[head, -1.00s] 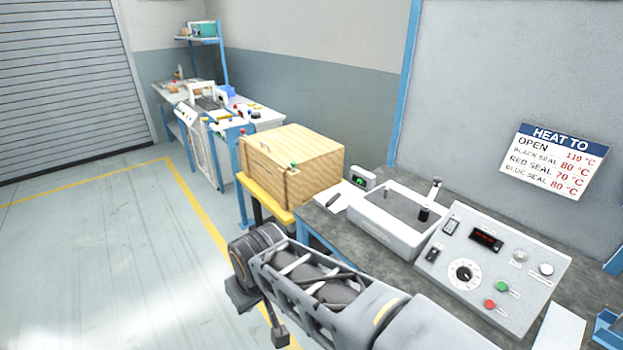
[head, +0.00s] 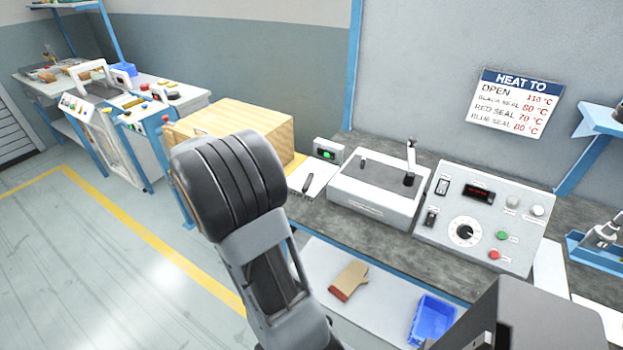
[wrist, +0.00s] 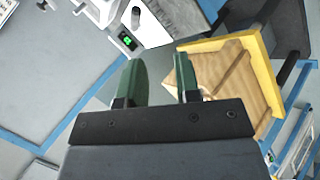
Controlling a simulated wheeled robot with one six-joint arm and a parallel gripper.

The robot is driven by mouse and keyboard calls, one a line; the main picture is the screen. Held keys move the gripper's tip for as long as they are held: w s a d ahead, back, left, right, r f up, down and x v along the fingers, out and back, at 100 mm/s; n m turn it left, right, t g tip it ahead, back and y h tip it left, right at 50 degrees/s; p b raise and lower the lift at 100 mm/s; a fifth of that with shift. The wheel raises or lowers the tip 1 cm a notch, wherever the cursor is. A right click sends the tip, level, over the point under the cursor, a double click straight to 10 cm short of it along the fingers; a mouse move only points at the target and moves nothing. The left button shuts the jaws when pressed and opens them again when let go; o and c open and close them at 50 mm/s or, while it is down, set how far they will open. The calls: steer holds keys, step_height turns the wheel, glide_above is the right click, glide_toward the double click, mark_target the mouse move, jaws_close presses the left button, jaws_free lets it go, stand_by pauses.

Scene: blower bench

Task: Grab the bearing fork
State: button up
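I cannot pick out a bearing fork for certain in either view. My gripper (wrist: 161,82) shows in the wrist view with two green fingers apart and nothing between them. Beyond the fingertips are the wooden box (wrist: 235,68) with its yellow-edged stand and the small meter with a green display (wrist: 127,40). In the head view my gripper's fingers are not seen; my arm covers the middle and lower part of the picture.
The bench holds a grey-white heater unit (head: 375,204) and a control panel (head: 484,222). The wooden box (head: 238,126) stands left of them. Under the bench a shelf carries a brown glove (head: 349,281) and a blue bin (head: 432,321). A blue tray (head: 590,257) is at right. Floor at left is clear.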

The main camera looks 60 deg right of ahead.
steer(key=w+d+f+m+g+h, duration=0.1)
steer(key=d+f+m+g+h, duration=0.3)
steer(key=d, duration=0.7)
steer(key=n+t, duration=0.1)
glide_toward(312, 177)
steer(key=shift+d+f, duration=0.4)
steer(key=shift+d, duration=0.45)
steer(key=shift+f+p+x, duration=0.15)
steer(key=shift+p+x, duration=0.4)
steer(key=shift+x, duration=1.1)
steer(key=shift+f+p+x, duration=0.1)
steer(key=shift+p+x, duration=0.45)
steer(key=shift+x, duration=1.1)
steer(key=shift+w, duration=0.1)
jaws_close()
